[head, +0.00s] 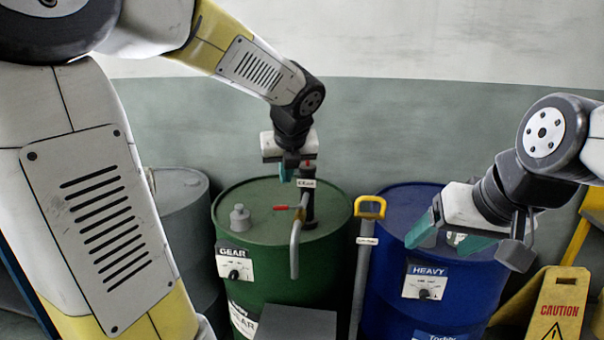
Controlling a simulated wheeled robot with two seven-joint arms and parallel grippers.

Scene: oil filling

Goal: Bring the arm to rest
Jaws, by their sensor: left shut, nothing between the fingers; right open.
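My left arm reaches over the green drum (255,262) labelled GEAR. My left gripper (287,172) is shut and empty, pointing down just beside the top of the drum's hand pump (309,205). Whether it touches the pump I cannot tell. The pump has a grey spout and a red-tipped lever. My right gripper (452,240) is open, over the top of the blue drum (390,270) labelled HEAVY. A small pale thing shows between its teal fingers, mostly hidden.
A grey drum (180,205) stands at the left behind my arm. A grey post with a yellow handle (370,207) rises between the green and blue drums. A yellow caution sign (558,305) stands at the right. A grey box top (297,325) is at the front. A wall closes the back.

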